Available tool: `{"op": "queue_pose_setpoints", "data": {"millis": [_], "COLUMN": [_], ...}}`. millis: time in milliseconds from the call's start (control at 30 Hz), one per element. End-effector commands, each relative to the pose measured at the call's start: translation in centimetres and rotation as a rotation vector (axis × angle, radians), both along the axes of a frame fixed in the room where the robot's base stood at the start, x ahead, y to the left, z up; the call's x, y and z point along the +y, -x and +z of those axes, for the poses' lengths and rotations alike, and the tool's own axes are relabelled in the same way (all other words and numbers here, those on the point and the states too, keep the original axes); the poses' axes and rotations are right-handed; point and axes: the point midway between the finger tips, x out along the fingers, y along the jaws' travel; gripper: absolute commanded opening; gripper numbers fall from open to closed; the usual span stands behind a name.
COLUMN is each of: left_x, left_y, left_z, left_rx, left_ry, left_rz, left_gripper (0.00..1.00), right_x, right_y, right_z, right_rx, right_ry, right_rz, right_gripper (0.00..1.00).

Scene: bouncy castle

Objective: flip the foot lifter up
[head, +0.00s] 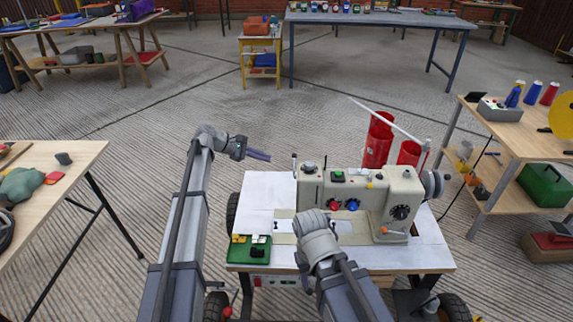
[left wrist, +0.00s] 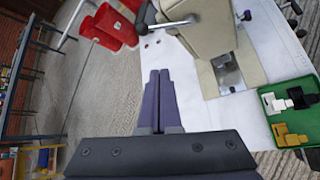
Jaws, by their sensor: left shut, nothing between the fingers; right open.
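The cream sewing machine (head: 365,190) stands on a white-topped table. A thin lever with a dark tip (head: 294,161), which looks like the foot lifter, sticks out at the left end of its head. In the left wrist view the grey lever (left wrist: 176,23) juts from the machine's body, beyond my fingertips and apart from them. My left gripper (head: 258,155) is shut and empty, left of the lever; its purple fingers (left wrist: 160,72) lie together. My right gripper (head: 312,217) is in front of the machine, open; its fingers are hidden by the wrist.
A green tray (head: 250,249) with small white, black and yellow parts lies at the table's front left. Red bins (head: 378,140) stand behind the machine. A wooden table (head: 50,170) is at left and a bench (head: 525,135) at right.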

Motion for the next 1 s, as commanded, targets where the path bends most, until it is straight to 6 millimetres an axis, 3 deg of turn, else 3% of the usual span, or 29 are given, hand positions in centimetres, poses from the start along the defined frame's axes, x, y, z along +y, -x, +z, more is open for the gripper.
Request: {"op": "queue_pose_setpoints", "data": {"millis": [133, 567, 767, 1000], "left_x": [1.1, 1.1, -0.8, -4.4], "left_y": [-1.5, -1.6, -2.3, -3.7], "left_z": [-0.3, -0.3, -1.9, -4.4], "left_rx": [0.017, 0.02, 0.02, 0.019], "left_ry": [0.044, 0.052, 0.051, 0.051], "left_rz": [0.042, 0.047, 0.044, 0.044], "left_gripper": [0.0, 0.0, 0.0, 0.0], "right_x": [0.0, 0.0, 0.0, -0.1], "right_y": [0.0, 0.0, 0.0, 0.0], "right_z": [-1.0, -1.1, -2.7, -5.2], "right_rx": [0.0, 0.0, 0.0, -0.002], "right_ry": [0.0, 0.0, 0.001, 0.006], "right_rz": [0.0, 0.0, 0.0, 0.002], "right_gripper": [0.5, 0.5, 0.5, 0.5]}}
